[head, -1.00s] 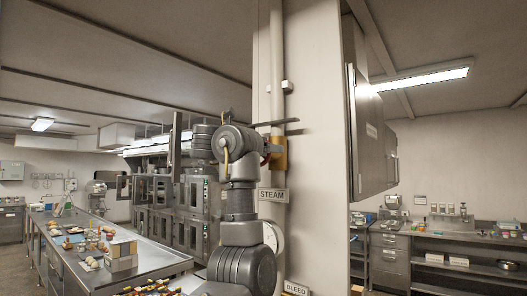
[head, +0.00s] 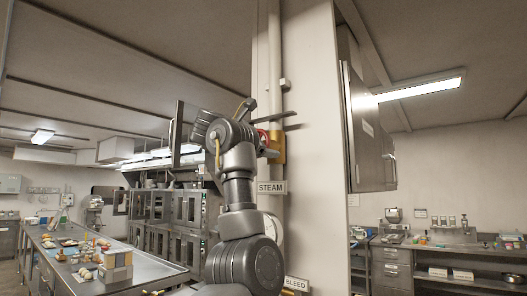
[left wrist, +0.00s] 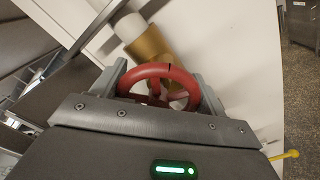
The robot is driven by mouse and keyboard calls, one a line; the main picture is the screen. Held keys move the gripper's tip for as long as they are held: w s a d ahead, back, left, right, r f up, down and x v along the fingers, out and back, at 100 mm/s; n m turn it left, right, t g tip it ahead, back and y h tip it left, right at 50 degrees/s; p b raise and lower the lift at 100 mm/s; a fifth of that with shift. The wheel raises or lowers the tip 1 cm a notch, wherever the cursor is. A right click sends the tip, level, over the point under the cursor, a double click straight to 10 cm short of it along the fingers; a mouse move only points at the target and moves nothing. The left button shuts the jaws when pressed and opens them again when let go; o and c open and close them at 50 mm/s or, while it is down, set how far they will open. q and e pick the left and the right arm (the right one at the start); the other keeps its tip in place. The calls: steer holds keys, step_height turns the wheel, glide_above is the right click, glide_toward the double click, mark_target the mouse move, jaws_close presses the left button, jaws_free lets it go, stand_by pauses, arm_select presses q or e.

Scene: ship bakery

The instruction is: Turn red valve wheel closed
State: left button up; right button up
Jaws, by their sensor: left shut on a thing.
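The red valve wheel (left wrist: 152,70) has a black mark on its rim and sits in front of a brass valve body (left wrist: 145,37) on a white pipe. My left gripper (left wrist: 162,84) has one finger on each side of the wheel and is shut on it. In the head view a small part of the red wheel (head: 263,137) shows behind my left wrist, with my left gripper (head: 269,146) at the brass body (head: 278,148). A STEAM sign (head: 271,188) is below. My arm hides most of the wheel. My right gripper is not in view.
A BLEED sign (head: 296,284) and a partly hidden round gauge (head: 273,229) are lower on the pipe. A wall cabinet (head: 366,125) juts out at the right. A steel worktable (head: 150,262) with baked goods is at the left.

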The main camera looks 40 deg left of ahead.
arm_select(q)
steer(key=m, duration=0.1)
steer(key=m+b, duration=0.1)
steer(key=m, duration=0.1)
steer(key=m+b, duration=0.1)
steer(key=shift+f+m, duration=0.25)
steer(key=shift+m, duration=0.05)
steer(key=shift+d+m+b, duration=0.1)
steer(key=shift+m+b, duration=0.6)
steer(key=shift+m, duration=1.2)
steer(key=o, duration=1)
steer(key=shift+c, duration=0.2)
